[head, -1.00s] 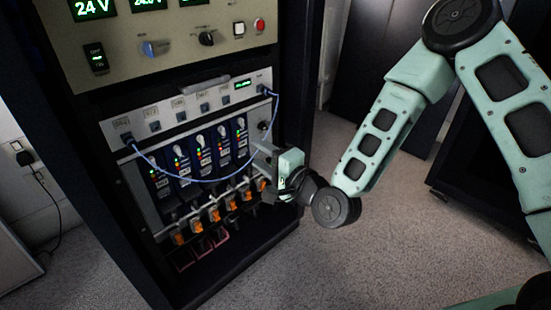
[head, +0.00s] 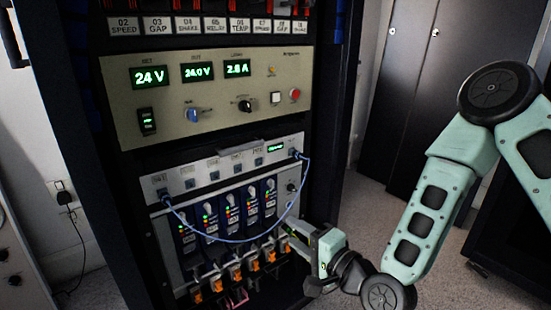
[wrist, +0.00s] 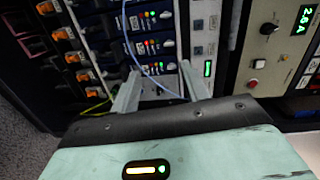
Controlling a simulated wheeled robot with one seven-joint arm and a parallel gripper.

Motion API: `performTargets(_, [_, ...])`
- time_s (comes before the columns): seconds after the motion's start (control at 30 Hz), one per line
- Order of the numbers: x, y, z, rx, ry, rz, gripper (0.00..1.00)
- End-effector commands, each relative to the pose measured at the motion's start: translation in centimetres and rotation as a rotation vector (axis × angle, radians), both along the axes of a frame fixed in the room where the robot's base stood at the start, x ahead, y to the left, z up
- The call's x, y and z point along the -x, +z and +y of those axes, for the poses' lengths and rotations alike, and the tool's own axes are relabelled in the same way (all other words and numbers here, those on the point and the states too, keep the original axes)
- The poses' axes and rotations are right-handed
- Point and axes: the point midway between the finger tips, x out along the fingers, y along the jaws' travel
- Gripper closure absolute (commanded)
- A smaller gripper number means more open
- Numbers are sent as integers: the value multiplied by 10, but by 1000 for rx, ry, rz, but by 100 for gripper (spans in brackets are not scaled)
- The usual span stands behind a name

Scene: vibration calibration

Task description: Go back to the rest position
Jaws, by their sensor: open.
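My gripper (head: 291,236) is at the lower right of the equipment rack, in front of the row of blue modules (head: 228,208). In the wrist view its two fingers (wrist: 160,88) are apart, with nothing held between them. A thin blue cable (head: 240,241) hangs in a loop across the modules. Its ends meet the grey port panel (head: 215,172) at the left and the right. The cable also shows in the wrist view (wrist: 137,58), passing behind the fingers; I cannot tell the gap to them.
Above the panel is a beige power unit (head: 215,117) with green displays, knobs and a red button. Orange-tipped connectors (head: 236,275) line the bottom of the modules. Dark cabinets (head: 410,90) stand at the back right. Grey floor (head: 372,215) lies between rack and cabinets.

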Motion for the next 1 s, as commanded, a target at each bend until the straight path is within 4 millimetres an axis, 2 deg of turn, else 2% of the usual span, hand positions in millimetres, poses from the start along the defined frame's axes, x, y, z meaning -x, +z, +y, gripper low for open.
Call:
performTargets(0.1, [14,-4,20,222,133,-3,55])
performTargets(0.2, [31,-12,30,455,262,1,55])
performTargets(0.37, [63,-17,28,801,453,15,55])
performTargets(0.57, [110,-5,3,1162,679,57,55])
performTargets(0.7, [149,14,-20,1349,835,104,55])
performTargets(1.0, [222,55,-59,1533,1105,192,55])
